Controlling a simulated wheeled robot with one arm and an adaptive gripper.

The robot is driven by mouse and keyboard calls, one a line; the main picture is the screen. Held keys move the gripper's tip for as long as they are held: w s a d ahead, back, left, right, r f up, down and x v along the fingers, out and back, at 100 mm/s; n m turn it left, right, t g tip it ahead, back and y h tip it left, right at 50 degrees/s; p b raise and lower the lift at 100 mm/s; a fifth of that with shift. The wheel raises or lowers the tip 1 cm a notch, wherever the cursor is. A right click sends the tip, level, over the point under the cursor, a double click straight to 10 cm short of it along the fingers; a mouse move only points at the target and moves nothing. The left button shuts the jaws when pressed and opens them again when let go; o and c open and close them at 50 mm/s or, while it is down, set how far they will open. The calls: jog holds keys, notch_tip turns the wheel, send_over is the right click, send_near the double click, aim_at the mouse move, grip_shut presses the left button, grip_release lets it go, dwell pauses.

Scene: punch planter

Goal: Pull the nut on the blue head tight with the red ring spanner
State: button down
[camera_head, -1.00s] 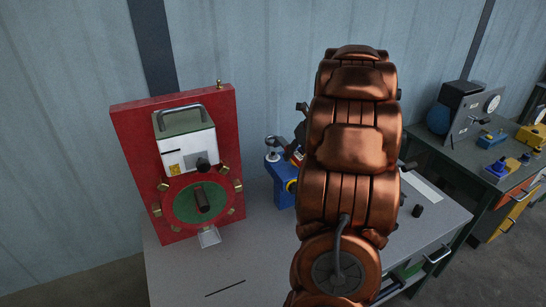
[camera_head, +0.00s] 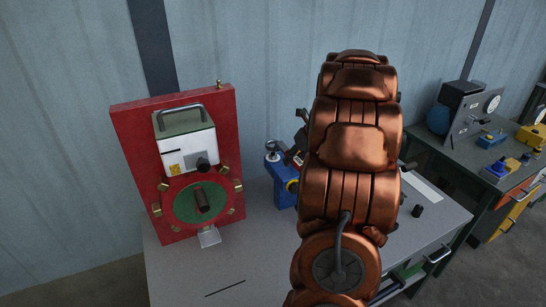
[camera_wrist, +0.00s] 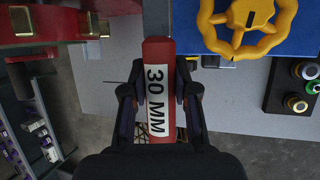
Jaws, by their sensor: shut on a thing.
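My gripper (camera_wrist: 159,75) is shut on the red ring spanner (camera_wrist: 157,50), with a finger on each side of its handle. The handle bears a white "30 MM" label, and its grey shank runs out of the top of the wrist view. The spanner's ring end is out of that view. The blue head (camera_head: 281,192) stands on the bench left of my arm in the head view. Its blue body with a yellow handwheel (camera_wrist: 240,28) shows at the upper right of the wrist view. I cannot make out the nut or whether the ring is around it.
A red upright panel (camera_head: 130,150) with a white box and green dial stands left on the grey bench (camera_head: 260,270). A black block with buttons (camera_wrist: 297,85) lies right in the wrist view. The bench front is mostly clear. Another bench stands at the far right.

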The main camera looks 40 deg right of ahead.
jog(key=shift+f, duration=2.3)
jog(key=a+m, duration=0.1)
jog(key=w+a+m+h, duration=0.1)
jog(key=a, duration=0.1)
jog(key=w+a+m+h, duration=0.1)
jog(key=m, duration=0.1)
jog(key=shift+w+a, duration=0.2)
jog(key=shift+a, duration=0.1)
dwell(0.6)
jog(key=shift+s+d, duration=0.1)
jog(key=shift+d, duration=0.05)
jog(key=shift+d, duration=0.15)
jog(key=shift+r, duration=0.15)
dwell(0.3)
